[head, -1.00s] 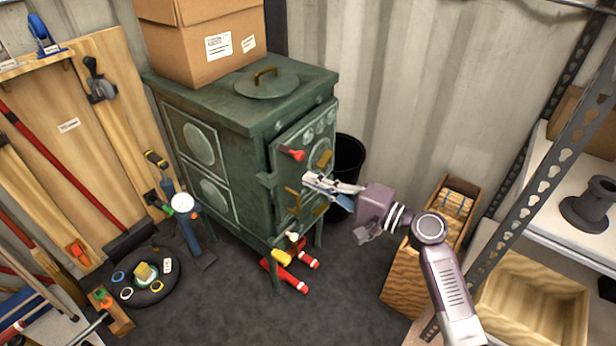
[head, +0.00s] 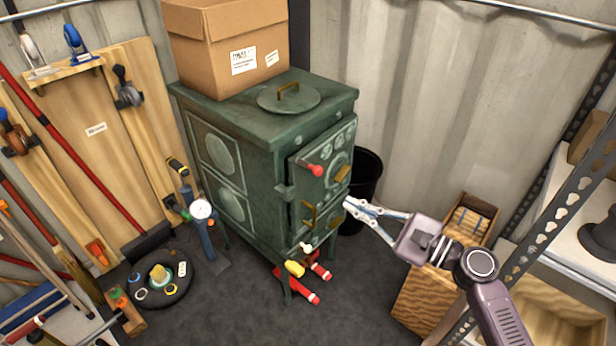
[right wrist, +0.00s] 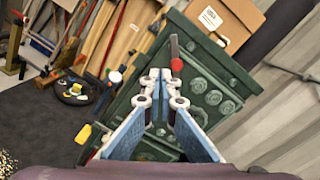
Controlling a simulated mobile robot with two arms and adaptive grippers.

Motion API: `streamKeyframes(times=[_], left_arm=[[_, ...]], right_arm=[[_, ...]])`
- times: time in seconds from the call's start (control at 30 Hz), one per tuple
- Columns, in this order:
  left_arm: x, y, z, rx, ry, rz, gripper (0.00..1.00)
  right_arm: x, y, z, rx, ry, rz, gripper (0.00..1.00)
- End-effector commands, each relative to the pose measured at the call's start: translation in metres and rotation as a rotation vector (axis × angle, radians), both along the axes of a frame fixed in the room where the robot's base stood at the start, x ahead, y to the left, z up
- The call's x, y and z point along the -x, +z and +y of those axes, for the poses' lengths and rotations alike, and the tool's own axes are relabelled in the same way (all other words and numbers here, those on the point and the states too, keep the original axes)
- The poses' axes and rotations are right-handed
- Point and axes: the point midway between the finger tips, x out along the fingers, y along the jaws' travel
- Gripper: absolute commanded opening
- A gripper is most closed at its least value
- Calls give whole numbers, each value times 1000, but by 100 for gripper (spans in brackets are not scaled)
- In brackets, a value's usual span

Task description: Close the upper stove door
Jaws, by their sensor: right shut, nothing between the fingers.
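The green stove (head: 238,150) stands in the middle of the head view. Its upper door (head: 336,163), with round reliefs and a red-tipped handle (head: 316,170), lies against or very near the stove's front; a small gap cannot be ruled out. The door also shows in the right wrist view (right wrist: 207,97), with the red handle (right wrist: 176,54). The lower door (head: 309,215) is below it. My right gripper (head: 347,205) is shut and empty, at the front right of the stove, low beside the doors. Contact cannot be told. My left gripper is out of view.
A cardboard box (head: 225,50) and a round lid (head: 289,98) sit on the stove. A black bucket (head: 366,180) stands behind its right side. A wooden crate (head: 430,300) and shelf are at the right. Red-and-yellow items lie under the stove. Tools line the left.

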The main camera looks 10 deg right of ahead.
Motion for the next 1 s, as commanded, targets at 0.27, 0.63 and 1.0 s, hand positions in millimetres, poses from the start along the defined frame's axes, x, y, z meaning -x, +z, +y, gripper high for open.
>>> streamKeyframes(times=[0.27,0.63,1.0], left_arm=[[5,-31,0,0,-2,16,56],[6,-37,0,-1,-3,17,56],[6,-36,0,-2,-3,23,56]], right_arm=[[0,1,1,-367,-7,338,0],[-22,2,19,-435,-7,395,0],[-81,1,71,-433,-8,395,0]])
